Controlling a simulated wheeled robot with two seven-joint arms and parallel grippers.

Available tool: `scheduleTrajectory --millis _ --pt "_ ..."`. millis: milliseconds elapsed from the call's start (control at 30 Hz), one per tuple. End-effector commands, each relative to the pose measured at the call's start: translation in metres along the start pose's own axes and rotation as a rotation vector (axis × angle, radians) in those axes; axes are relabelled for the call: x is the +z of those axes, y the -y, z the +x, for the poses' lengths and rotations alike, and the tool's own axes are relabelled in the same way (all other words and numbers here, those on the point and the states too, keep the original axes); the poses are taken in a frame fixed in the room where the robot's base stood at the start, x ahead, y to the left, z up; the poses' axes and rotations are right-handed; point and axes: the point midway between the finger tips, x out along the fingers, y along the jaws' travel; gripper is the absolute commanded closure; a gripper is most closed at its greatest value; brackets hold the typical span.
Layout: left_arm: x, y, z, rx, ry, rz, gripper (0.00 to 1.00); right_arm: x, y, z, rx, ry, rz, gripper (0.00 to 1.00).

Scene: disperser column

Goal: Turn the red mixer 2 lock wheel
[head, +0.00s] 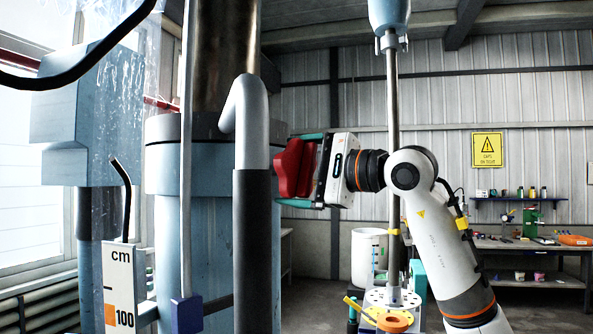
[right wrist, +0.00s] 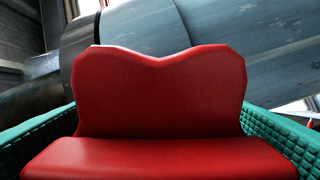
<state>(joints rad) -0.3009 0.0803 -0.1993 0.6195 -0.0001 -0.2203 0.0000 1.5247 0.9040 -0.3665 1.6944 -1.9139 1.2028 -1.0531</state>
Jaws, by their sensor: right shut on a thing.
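The red lock wheel (head: 292,168) sits on the right side of the large blue-grey mixer column (head: 211,172). In the right wrist view the red wheel (right wrist: 160,95) fills the middle, close up, with a notched upper edge. My right gripper (head: 305,170) reaches it from the right, its green fingers above and below the wheel in the head view. In the right wrist view the green ridged fingers show on both sides of the wheel, and the gripper is shut on it. The wheel's mount on the column is partly hidden. My left gripper is not in view.
A thick grey and black handle pipe (head: 253,200) stands in front of the column, left of the wheel. A thin mixer shaft (head: 392,150) stands behind my right arm. A "cm" scale board (head: 119,285) is at lower left. A workbench (head: 530,245) is at the far right.

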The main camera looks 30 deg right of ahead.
Motion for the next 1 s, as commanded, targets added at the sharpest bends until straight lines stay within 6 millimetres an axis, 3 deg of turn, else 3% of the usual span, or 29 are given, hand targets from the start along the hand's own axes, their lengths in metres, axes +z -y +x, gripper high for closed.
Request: scheduleTrajectory --millis 1000 --pt "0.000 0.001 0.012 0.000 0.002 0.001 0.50 -0.001 0.002 0.000 0.040 -0.002 0.963 0.31"
